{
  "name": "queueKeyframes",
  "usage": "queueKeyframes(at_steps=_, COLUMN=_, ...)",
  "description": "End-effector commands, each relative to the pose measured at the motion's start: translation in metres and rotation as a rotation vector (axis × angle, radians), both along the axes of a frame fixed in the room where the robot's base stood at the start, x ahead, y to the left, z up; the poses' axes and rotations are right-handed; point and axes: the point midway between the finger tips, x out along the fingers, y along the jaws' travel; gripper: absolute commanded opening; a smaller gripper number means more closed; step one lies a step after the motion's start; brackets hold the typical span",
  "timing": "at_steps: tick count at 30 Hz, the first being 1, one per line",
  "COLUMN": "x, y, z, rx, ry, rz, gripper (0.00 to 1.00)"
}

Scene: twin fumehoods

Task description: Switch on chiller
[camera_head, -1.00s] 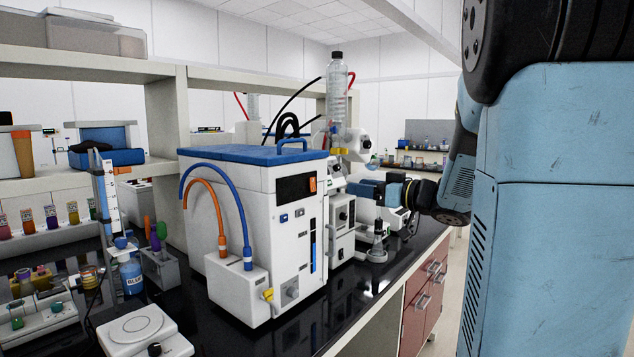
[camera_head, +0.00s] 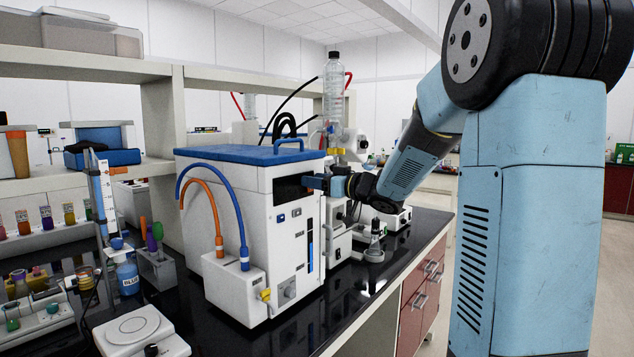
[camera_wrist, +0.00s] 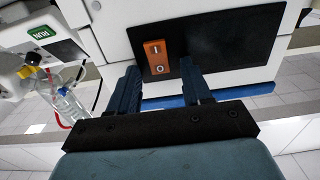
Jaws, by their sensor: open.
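The chiller (camera_head: 255,205) is a white box with a blue lid, standing on the black bench in the head view. In the wrist view its black panel (camera_wrist: 225,50) carries an orange rocker switch (camera_wrist: 157,57) marked I and O. My gripper (camera_wrist: 160,75) is open and empty, with its two dark fingers on either side of the switch in the picture. I cannot tell whether the fingertips touch the panel. In the head view my gripper (camera_head: 314,182) is at the panel's right end and hides the switch.
Blue and orange hoses (camera_head: 216,205) loop down the chiller's left side. A small instrument (camera_head: 338,235) and a glass flask (camera_head: 375,240) stand to its right. A clear bottle (camera_head: 333,95) rises behind. A stirrer plate (camera_head: 140,328) sits at the front left. The aisle at the right shows open floor.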

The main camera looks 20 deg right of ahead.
Motion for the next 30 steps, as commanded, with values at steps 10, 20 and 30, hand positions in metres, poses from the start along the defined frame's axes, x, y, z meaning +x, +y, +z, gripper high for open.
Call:
queueKeyframes(at_steps=10, x=0.0020, y=0.0011, z=-0.0003, rx=-0.001, ry=0.001, rz=-0.001, gripper=0.47)
queueKeyframes(at_steps=20, x=0.0018, y=0.0006, z=-0.0003, rx=-0.001, ry=0.001, rz=-0.001, gripper=0.15)
queueKeyframes(at_steps=30, x=0.0018, y=0.0004, z=-0.0008, rx=0.004, ry=-0.004, rz=0.000, gripper=0.00)
